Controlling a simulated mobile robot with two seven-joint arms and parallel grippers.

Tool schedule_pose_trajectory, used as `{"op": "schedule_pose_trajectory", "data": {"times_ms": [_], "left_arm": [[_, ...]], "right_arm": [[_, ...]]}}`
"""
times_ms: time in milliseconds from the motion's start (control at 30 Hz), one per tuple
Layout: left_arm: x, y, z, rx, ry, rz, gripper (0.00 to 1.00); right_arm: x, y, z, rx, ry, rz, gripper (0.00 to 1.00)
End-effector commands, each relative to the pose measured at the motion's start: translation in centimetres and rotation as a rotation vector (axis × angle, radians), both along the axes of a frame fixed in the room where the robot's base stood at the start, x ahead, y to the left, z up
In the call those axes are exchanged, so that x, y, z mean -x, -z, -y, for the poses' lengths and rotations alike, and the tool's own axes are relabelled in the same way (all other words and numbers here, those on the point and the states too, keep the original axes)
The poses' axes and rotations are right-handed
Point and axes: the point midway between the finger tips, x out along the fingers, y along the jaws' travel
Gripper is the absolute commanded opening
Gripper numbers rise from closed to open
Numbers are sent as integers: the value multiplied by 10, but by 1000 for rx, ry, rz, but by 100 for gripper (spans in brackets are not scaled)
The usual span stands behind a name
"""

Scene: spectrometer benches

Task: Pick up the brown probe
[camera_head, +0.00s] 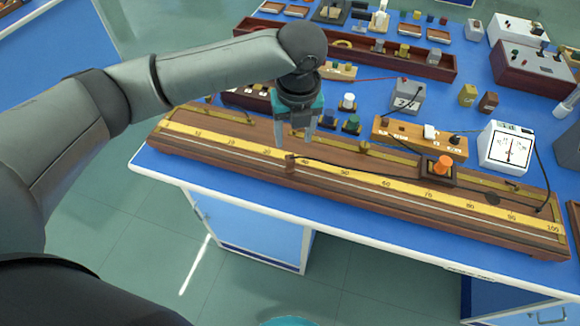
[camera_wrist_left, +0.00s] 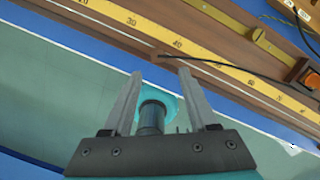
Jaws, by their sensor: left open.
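The brown probe (camera_head: 290,163) is a small brown block at the middle of the long wooden board, by the yellow scale. A black wire runs from it to the right. In the left wrist view the probe (camera_wrist_left: 160,58) shows just beyond the fingertips, small and hard to separate from the brown wood. My left gripper (camera_head: 294,138) points down over the board, just above the probe in the head view, its fingers apart and empty. The left wrist view shows the open fingers (camera_wrist_left: 160,74) too. My right gripper is not in view.
The wooden board (camera_head: 395,213) with its scale lies along the front table edge. An orange knob (camera_head: 443,165) sits on it to the right. Behind are a white dial meter (camera_head: 505,148), a wooden block with terminals (camera_head: 420,137) and a grey box (camera_head: 408,97).

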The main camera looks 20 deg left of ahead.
Motion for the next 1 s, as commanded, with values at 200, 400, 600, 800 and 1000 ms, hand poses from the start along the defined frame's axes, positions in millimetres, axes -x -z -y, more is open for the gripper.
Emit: {"op": "schedule_pose_trajectory", "data": {"times_ms": [200,400,600,800,1000], "left_arm": [[-5,43,-3,0,0,-1,59],[-7,55,-4,1,-1,1,59],[-8,83,-10,-1,-1,0,59],[-11,104,-12,1,-1,1,59],[-12,105,-12,1,0,2,59]], "right_arm": [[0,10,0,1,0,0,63],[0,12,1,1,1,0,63],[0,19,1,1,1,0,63],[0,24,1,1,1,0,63],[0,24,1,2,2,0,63]]}}
